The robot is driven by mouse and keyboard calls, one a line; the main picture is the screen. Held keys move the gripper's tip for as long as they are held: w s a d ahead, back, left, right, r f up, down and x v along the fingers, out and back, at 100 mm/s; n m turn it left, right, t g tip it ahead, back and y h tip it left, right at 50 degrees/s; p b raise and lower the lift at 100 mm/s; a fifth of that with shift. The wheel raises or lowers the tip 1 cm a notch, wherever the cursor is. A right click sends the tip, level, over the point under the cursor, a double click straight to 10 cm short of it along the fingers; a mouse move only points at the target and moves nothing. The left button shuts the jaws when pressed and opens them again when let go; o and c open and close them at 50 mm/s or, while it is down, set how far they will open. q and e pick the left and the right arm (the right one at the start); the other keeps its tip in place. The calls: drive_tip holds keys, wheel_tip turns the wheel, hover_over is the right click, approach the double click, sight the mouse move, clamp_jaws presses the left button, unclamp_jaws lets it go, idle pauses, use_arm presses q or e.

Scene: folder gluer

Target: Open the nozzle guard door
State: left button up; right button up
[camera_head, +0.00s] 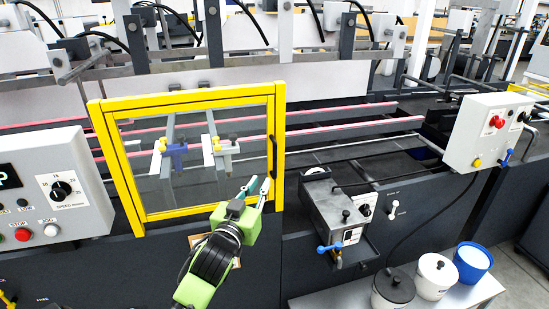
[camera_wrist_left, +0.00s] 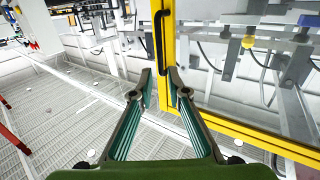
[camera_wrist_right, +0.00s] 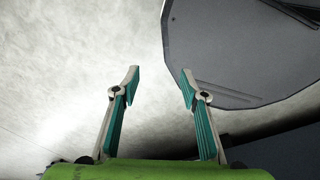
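The nozzle guard door (camera_head: 197,98) is a yellow frame with a clear panel; it looks closed. Its black upright handle (camera_head: 272,157) is on the right side of the frame. My left gripper (camera_head: 258,188) is just below the handle, with its fingers pointing up. In the left wrist view the handle (camera_wrist_left: 159,38) ends just beyond the gap between the fingertips (camera_wrist_left: 160,76), which are partly open with nothing gripped. I cannot tell whether they touch the handle. My right gripper (camera_wrist_right: 160,74) is open and empty in its wrist view, outside the head view.
Behind the panel are blue and white nozzle blocks (camera_head: 177,152). A control panel (camera_head: 55,190) stands left of the door, and a grey unit with a blue lever (camera_head: 340,215) stands right. Several pots, including one with a black lid (camera_head: 394,288), stand at lower right.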

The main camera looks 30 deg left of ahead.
sight(274, 160)
use_arm(q)
drive_tip(key=p+x, duration=0.3)
drive_tip(key=x, duration=0.9)
drive_tip(key=shift+w+r, duration=0.1)
drive_tip(key=shift+w, duration=0.1)
drive_tip(key=shift+w+a, duration=0.15)
drive_tip(key=shift+w, duration=0.5)
use_arm(e)
drive_tip(key=r, duration=0.3)
drive_tip(key=shift+a+r, duration=0.2)
drive_tip(key=shift+a, duration=0.2)
drive_tip(key=shift+d, duration=0.1)
use_arm(q)
clamp_jaws()
